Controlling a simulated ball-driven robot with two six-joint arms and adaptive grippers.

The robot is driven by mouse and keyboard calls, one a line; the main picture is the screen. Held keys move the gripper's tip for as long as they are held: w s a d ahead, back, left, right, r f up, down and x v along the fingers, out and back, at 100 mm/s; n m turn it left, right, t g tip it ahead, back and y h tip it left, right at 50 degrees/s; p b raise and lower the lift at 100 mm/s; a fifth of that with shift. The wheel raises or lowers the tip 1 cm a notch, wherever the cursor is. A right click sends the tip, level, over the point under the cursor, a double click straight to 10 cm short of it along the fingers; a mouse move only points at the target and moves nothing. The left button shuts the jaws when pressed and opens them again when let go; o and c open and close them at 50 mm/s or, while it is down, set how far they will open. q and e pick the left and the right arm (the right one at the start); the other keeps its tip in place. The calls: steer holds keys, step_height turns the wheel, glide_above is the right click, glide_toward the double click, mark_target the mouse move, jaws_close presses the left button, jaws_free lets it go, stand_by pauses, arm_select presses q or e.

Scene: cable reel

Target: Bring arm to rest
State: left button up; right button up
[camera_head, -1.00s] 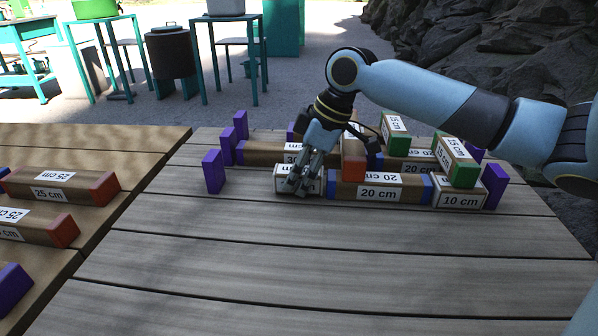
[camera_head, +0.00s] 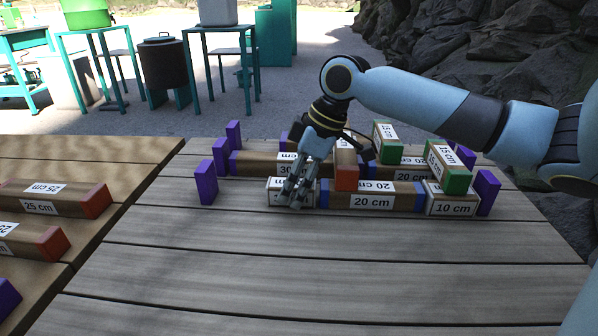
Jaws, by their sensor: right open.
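My right arm (camera_head: 430,105) comes in from the right and reaches over a layout of labelled wooden blocks on the slatted table. My right gripper (camera_head: 297,196) points down, open, just in front of a white-ended block (camera_head: 277,186) at the front left of the layout; its fingers cover part of that block. I cannot tell whether they touch it. To its right lie a 20 cm block with blue ends (camera_head: 372,189) and a 10 cm block (camera_head: 450,206). My left gripper is not in view.
Purple upright blocks (camera_head: 206,182) stand around the layout. Green-ended 15 cm blocks (camera_head: 458,181) sit on top at the right. The front of the table (camera_head: 300,265) is bare. A second table at left holds more blocks (camera_head: 55,200). Rocks (camera_head: 480,40) rise behind.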

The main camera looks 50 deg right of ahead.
steer(key=v, duration=0.5)
steer(key=shift+d, duration=0.1)
steer(key=shift+s+r, duration=0.25)
steer(key=shift+r, duration=0.45)
